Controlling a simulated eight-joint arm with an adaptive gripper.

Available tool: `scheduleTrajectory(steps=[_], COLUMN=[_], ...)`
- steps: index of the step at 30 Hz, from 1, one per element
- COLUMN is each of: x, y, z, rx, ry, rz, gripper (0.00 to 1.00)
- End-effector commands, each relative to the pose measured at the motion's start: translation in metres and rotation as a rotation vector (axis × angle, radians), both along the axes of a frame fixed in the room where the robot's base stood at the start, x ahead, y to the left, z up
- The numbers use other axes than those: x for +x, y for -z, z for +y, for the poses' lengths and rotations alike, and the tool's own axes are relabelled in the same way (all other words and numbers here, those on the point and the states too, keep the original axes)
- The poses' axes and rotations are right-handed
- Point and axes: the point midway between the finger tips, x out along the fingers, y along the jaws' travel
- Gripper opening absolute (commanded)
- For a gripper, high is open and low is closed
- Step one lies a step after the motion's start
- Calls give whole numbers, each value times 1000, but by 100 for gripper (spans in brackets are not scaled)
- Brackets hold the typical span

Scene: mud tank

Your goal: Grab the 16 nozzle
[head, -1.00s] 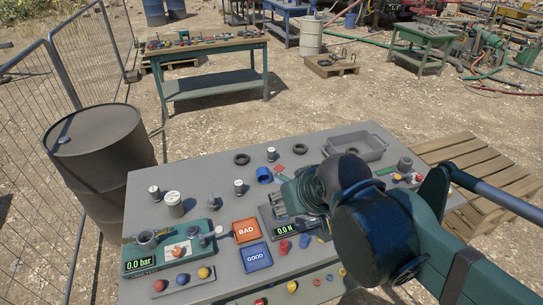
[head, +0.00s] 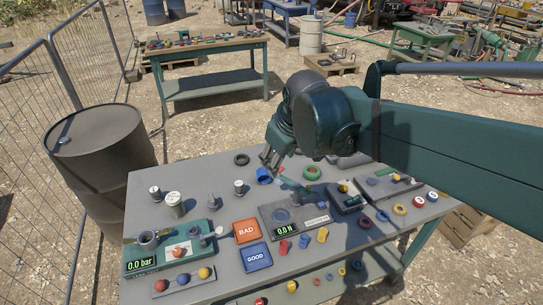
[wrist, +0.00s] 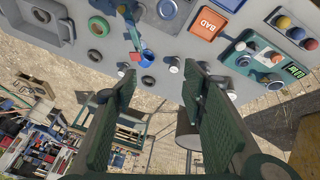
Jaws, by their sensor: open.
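Several small silver-capped cylinders that look like nozzles stand upright on the grey table. One (head: 239,187) is left of the blue cup, and a pair, a slim one (head: 155,192) and a wider one (head: 174,204), stands farther left. No number 16 is legible, so I cannot tell which is the 16 nozzle. My gripper (head: 267,157) is open and empty above the table's back edge. In the wrist view its fingers (wrist: 160,76) are spread, with one nozzle (wrist: 148,81) near the left fingertip and another (wrist: 174,67) between the fingertips and the orange pad.
The orange BAD pad (head: 246,231), the blue GOOD pad (head: 257,256) and a pressure tester (head: 190,243) sit in front. A barrel (head: 100,150) stands left of the table.

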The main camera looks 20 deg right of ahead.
Motion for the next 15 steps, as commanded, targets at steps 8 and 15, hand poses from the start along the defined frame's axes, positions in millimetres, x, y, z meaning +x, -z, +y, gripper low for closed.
scheduleTrajectory(steps=[8, 15], x=[47, 87], y=[-2, 3], z=[-8, -16], rx=[-55, -96], ry=[-112, -211], rz=[51, 96], gripper=[42, 42])
